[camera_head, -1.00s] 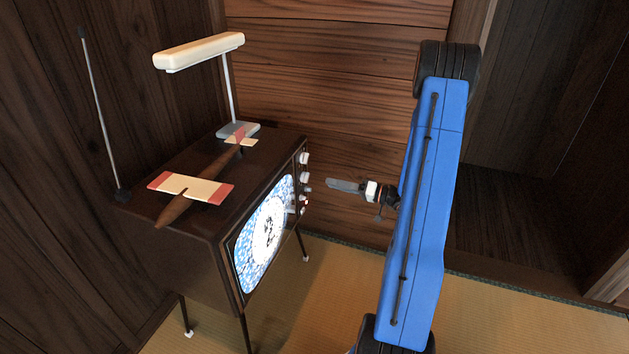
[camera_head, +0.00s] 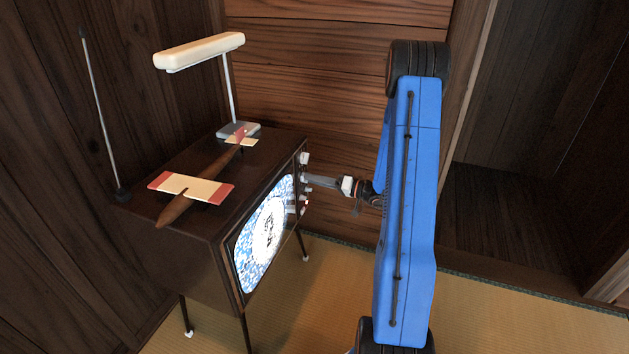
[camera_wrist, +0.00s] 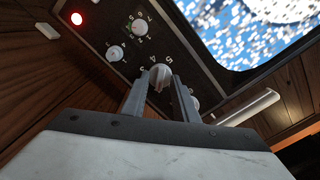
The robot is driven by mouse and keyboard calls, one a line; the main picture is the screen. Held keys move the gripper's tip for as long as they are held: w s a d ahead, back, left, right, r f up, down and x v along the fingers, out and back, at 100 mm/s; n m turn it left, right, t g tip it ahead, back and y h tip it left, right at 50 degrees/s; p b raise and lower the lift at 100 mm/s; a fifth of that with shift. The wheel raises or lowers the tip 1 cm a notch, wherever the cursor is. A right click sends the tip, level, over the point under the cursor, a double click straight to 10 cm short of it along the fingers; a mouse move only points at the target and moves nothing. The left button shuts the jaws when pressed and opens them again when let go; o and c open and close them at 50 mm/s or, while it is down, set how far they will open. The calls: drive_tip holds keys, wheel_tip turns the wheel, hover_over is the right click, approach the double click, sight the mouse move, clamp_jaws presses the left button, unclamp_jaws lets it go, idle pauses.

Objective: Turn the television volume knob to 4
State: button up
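The dark wooden television (camera_head: 195,262) stands on thin legs at left, its screen (camera_head: 265,235) lit with speckled noise. Its right-hand panel carries several pale knobs. In the wrist view, one pale knob (camera_wrist: 160,77) with digits such as 4 and 5 beside it sits between my fingertips. My gripper (camera_wrist: 161,88) has its two fingers apart, one on each side of this knob; whether they touch it is unclear. In the head view my gripper (camera_head: 308,180) reaches the panel from the right. The knob's pointer setting and any label naming it cannot be read.
Two other numbered knobs (camera_wrist: 139,27) (camera_wrist: 115,53) and a red light (camera_wrist: 77,18) lie close by on the panel. A model plane (camera_head: 200,190), a lamp (camera_head: 200,50) and an antenna (camera_head: 100,110) are on the television. Open tatami (camera_head: 480,315) lies to the right.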

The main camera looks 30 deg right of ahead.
clamp_jaws()
drive_tip(key=shift+m, duration=0.4)
drive_tip(key=shift+f+m, duration=0.1)
drive_tip(key=shift+m, duration=14.3)
drive_tip(key=shift+s, duration=0.1)
